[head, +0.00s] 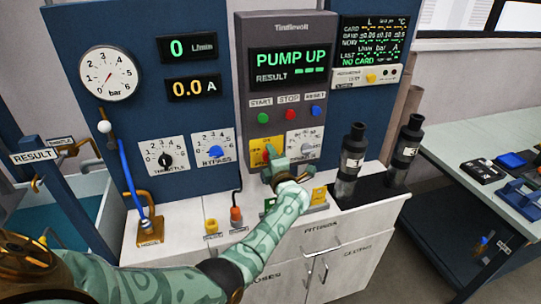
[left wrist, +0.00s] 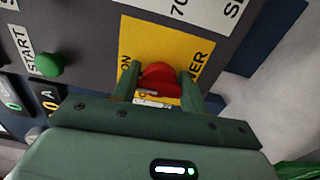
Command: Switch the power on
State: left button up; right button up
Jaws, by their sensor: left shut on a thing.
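The red power knob (left wrist: 161,79) sits on a yellow plate (left wrist: 137,35) lettered "ON" and "…WER" in the left wrist view. In the head view the yellow plate (head: 256,146) is low on the grey control panel (head: 272,27), and the knob is partly hidden by my gripper. My left gripper (head: 271,158) reaches the panel from below. Its two fingers (left wrist: 160,84) are on either side of the red knob and shut on it. Which way the knob points is hard to tell. My right gripper is not in view.
The screen (head: 290,64) reads "PUMP UP". The flow display (head: 189,48) reads 0 and the current display (head: 194,88) 0.0 A. Green start (head: 262,118), red stop (head: 289,111) and blue reset (head: 315,110) buttons lie just above. Dark pump cylinders (head: 351,153) stand at right.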

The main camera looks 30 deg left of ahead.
pick_arm(q)
jog(key=shift+f+m, duration=0.15)
jog(key=shift+m, duration=0.15)
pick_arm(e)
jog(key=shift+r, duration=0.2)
pick_arm(q)
jog(key=o, duration=1)
jog(key=shift+d, duration=0.1)
